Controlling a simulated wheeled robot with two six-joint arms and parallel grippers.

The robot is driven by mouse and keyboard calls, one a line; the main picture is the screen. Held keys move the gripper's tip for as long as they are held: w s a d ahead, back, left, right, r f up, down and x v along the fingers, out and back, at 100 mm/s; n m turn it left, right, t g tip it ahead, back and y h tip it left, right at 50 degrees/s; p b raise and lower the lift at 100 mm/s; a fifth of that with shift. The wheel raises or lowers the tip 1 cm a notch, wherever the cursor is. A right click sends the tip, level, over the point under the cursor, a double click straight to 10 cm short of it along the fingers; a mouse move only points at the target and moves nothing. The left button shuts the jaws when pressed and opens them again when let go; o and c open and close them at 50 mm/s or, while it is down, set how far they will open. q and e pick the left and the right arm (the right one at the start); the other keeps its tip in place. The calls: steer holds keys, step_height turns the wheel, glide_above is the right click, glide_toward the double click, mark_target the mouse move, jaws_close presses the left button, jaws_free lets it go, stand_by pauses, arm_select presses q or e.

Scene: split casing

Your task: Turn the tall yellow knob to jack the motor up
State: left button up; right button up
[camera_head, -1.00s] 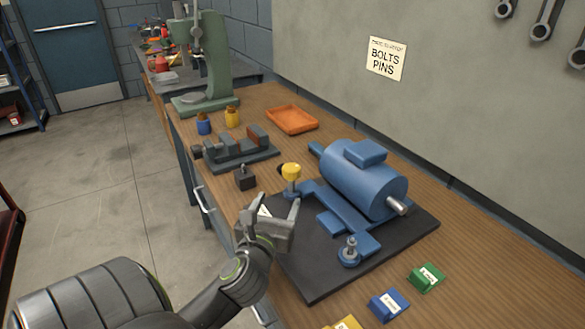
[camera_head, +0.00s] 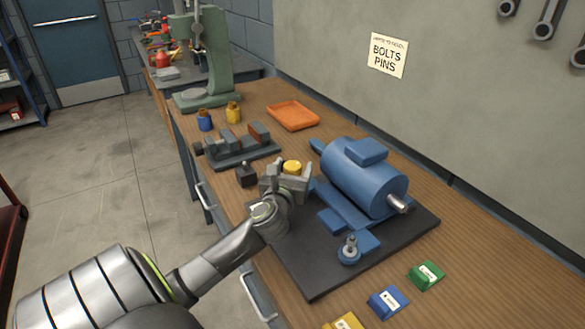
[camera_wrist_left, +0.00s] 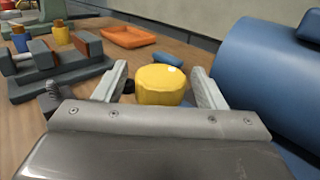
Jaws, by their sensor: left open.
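The yellow knob (camera_head: 293,167) stands at the far left corner of the dark base plate (camera_head: 310,279), beside the blue motor (camera_head: 366,181). My left gripper (camera_head: 287,172) is open at the knob, which shows between its fingers in the head view. In the left wrist view the knob's top (camera_wrist_left: 162,84) lies between the two spread fingers, with a gap on each side. The knob's stem is hidden behind my gripper. My right gripper is not in view.
A dark small block (camera_head: 246,176) stands just left of the gripper. A grey vise (camera_head: 238,150) and an orange tray (camera_head: 293,115) lie farther back. A blue jack-like bolt (camera_head: 350,250) stands at the plate's front. Coloured blocks (camera_head: 388,304) line the near bench.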

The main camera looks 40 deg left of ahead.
arm_select(q)
steer(key=shift+c, duration=1)
steer(key=c, duration=0.8)
steer(key=shift+o, duration=0.2)
